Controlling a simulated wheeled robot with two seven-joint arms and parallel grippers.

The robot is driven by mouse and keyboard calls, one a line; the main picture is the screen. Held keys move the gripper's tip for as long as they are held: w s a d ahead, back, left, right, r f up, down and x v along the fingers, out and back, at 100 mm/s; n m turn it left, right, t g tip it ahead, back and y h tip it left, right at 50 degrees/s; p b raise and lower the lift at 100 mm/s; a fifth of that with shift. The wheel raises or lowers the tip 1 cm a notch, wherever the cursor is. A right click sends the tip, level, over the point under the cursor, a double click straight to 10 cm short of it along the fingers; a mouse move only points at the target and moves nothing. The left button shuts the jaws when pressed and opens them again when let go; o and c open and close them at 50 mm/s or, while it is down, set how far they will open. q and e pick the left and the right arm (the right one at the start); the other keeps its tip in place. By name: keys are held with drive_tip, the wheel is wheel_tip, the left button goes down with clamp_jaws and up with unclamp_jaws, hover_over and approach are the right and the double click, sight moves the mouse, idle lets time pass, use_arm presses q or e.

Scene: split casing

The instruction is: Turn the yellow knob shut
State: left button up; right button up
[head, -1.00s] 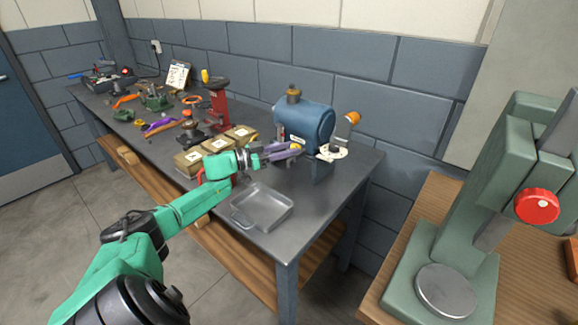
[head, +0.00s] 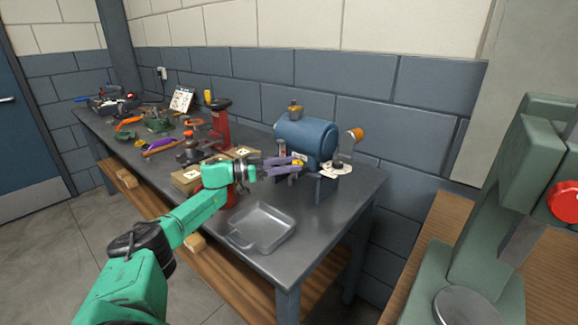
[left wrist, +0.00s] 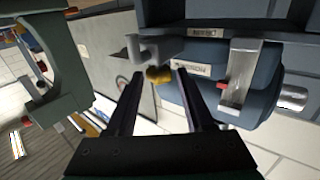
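The yellow knob (head: 298,163) is a small yellow piece low on the front of the blue tank (head: 306,138) on the workbench. In the left wrist view the yellow knob (left wrist: 158,73) shows beside a grey pipe elbow. My left gripper (head: 284,165) is at the tank's front, its fingers pointing at the knob. In the left wrist view the left gripper (left wrist: 160,76) is open, with its fingers apart and the knob in the gap near the tips. I cannot tell whether either finger touches it. My right gripper is not in view.
A grey metal tray (head: 264,228) lies near the bench's front edge. A crank with an orange grip (head: 355,134) is right of the tank. A red stand (head: 221,124) and small boxes (head: 187,178) are to the left. A green press (head: 508,190) stands at right.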

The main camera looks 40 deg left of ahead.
use_arm(q)
drive_tip(key=shift+o, duration=0.2)
wheel_tip(320, 180, up, 20)
drive_tip(key=p, duration=0.3)
idle(0.3)
